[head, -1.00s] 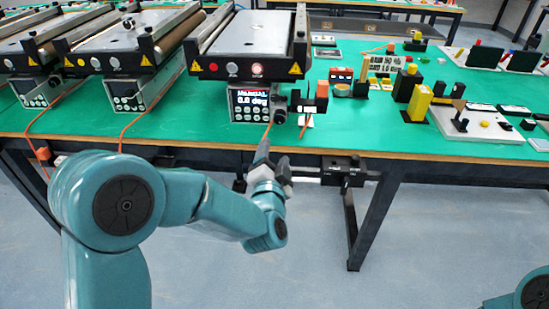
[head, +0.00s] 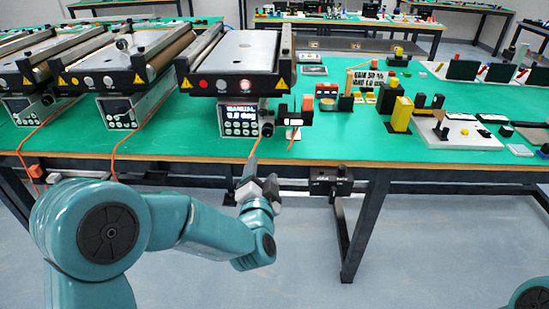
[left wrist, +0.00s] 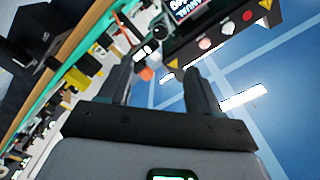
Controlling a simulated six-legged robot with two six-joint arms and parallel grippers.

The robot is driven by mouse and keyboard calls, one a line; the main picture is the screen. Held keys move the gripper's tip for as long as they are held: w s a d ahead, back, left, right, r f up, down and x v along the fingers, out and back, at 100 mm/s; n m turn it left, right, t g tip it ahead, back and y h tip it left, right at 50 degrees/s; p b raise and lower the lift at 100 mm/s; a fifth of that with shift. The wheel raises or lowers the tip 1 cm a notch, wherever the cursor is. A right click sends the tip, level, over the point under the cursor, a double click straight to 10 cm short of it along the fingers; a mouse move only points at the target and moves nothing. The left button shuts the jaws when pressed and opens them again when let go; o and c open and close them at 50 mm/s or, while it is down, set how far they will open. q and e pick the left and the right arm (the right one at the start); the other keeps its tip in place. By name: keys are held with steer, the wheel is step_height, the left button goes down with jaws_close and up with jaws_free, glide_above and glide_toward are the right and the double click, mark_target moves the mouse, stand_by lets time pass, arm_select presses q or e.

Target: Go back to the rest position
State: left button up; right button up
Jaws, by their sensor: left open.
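My left gripper (head: 259,189) is at the front edge of the green table, just below and in front of the nearest conveyor's control box (head: 241,117). In the left wrist view its two fingers (left wrist: 157,90) stand apart with nothing between them. The nearest mini conveyor (head: 245,55) has a grey belt plate and a black front panel with a lit button. My left arm is bent, coming in from the lower left. A small part of my right arm shows at the lower right corner; its gripper is out of view.
Two more mini conveyors (head: 110,62) stand to the left, with orange cables hanging over the edge. Yellow and black blocks (head: 402,114) and a white board (head: 458,132) stand on the table (head: 345,140) at right. The floor (head: 420,250) in front is clear.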

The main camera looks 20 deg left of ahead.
arm_select(q)
steer(key=s+a+f+g+h+p, duration=0.1)
steer(key=s+a+f+g+p, duration=0.15)
steer(key=f+p, duration=0.3)
steer(key=s+a+f+g+h+p, duration=0.1)
steer(key=s+f+g+p, duration=0.25)
steer(key=f, duration=0.35)
steer(key=s+d+f+n+g+h+p, duration=0.1)
steer(key=s+d+f+n+g+h, duration=0.2)
steer(key=s, duration=0.9)
steer(key=s+d+f+n+g+h+p, duration=0.2)
steer(key=s+d+f+n+g, duration=0.4)
steer(key=s, duration=0.6)
step_height(320, 180, down, 3)
steer(key=shift+s+d+r+g+h, duration=0.1)
steer(key=shift+s+d+g+h, duration=0.25)
steer(key=shift+d+g+h, duration=0.5)
